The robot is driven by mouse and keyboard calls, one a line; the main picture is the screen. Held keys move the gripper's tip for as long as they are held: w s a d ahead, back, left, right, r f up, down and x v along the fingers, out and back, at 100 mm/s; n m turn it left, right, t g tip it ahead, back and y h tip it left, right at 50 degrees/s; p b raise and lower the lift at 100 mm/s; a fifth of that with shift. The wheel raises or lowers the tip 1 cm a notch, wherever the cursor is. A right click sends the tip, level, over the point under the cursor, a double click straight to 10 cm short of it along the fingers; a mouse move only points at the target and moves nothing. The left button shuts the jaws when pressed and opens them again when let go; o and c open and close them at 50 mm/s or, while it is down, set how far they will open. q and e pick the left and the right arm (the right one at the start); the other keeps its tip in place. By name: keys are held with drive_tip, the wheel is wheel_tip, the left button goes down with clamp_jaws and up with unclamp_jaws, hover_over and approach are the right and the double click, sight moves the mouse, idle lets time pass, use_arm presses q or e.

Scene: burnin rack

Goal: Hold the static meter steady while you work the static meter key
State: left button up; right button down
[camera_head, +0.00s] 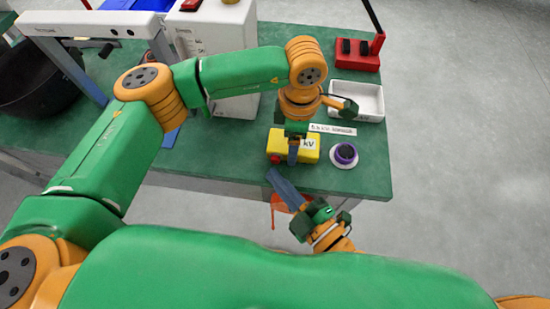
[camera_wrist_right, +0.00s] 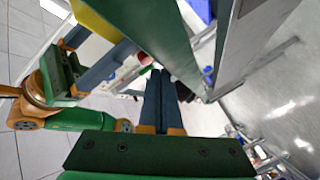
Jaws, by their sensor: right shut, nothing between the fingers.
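The static meter (camera_head: 274,146) is a yellow box with a white "kV" label, near the front edge of the green table. A red key (camera_head: 275,159) shows at its lower left front. My left gripper (camera_head: 293,152) is over the meter from above, one blue-grey finger across its near face; the other is hidden. In the right wrist view its two fingers (camera_wrist_right: 90,52) are apart, with the yellow meter (camera_wrist_right: 98,17) at them. My right gripper (camera_head: 272,176) is shut and empty, just in front of the table edge, its tips below and apart from the key.
A purple and black round item on a white disc (camera_head: 344,154) stands right of the meter. Behind are a white tray (camera_head: 358,101), a red stand (camera_head: 358,55) and a white box (camera_head: 230,30). An orange item (camera_head: 282,205) shows below the table edge (camera_head: 350,190).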

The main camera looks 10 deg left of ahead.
drive_tip(key=shift+w, duration=0.15)
drive_tip(key=shift+w, duration=0.25)
drive_tip(key=shift+w, duration=0.65)
idle(0.7)
drive_tip(key=shift+s, duration=1.05)
drive_tip(key=s, duration=0.5)
idle(0.5)
